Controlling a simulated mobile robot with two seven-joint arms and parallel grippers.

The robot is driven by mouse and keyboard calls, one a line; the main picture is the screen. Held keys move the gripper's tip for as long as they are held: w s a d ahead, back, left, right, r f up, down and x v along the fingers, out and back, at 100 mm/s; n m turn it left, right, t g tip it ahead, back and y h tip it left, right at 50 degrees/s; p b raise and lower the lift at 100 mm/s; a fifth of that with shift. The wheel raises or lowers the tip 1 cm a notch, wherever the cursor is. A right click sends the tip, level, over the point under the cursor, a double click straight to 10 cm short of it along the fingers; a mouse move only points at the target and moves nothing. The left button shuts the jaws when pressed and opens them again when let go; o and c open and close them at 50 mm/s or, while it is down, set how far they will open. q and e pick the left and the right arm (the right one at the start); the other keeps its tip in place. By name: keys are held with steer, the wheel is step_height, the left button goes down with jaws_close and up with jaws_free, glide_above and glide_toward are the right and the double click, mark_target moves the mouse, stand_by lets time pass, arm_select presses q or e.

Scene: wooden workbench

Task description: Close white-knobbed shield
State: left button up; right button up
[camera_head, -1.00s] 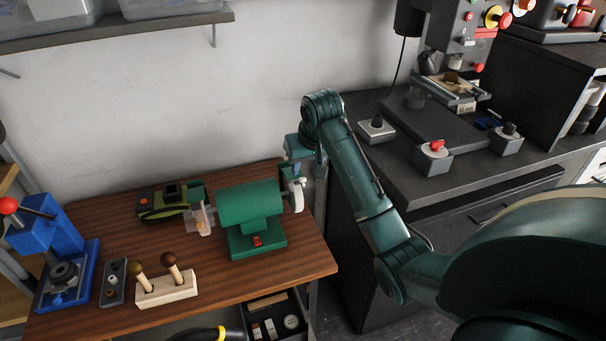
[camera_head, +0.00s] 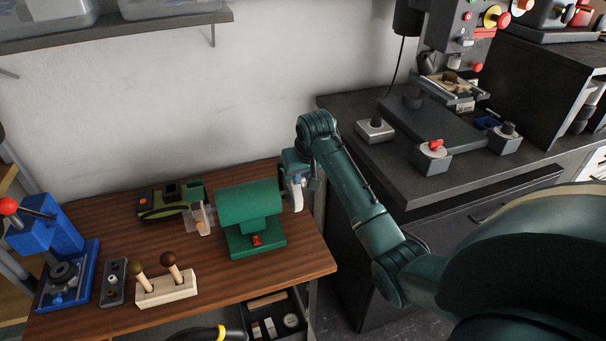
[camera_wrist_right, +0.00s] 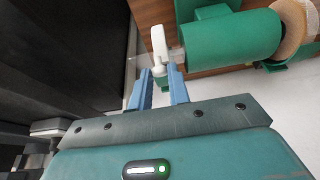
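The green grinder (camera_head: 250,205) stands on the right part of the wooden bench. At its right end is a white, rounded part (camera_head: 298,192), partly covered by my right gripper (camera_head: 296,180). In the right wrist view this white part (camera_wrist_right: 159,42) stands beside the green cylinder, with a small pale knob (camera_wrist_right: 160,66) at its lower end. My right gripper (camera_wrist_right: 160,78) has its two blue fingers apart, with the knob just ahead of and between the tips. Contact cannot be told. The shield's clear pane is hard to make out here. My left gripper is not in view.
A clear shield with an orange-brown knob (camera_head: 201,228) is at the grinder's left end. A green-black tool (camera_head: 165,202), a two-lever block (camera_head: 167,287) and a blue press (camera_head: 50,235) stand farther left. A dark counter (camera_head: 440,170) lies right of the bench.

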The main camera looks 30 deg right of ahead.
jaws_close()
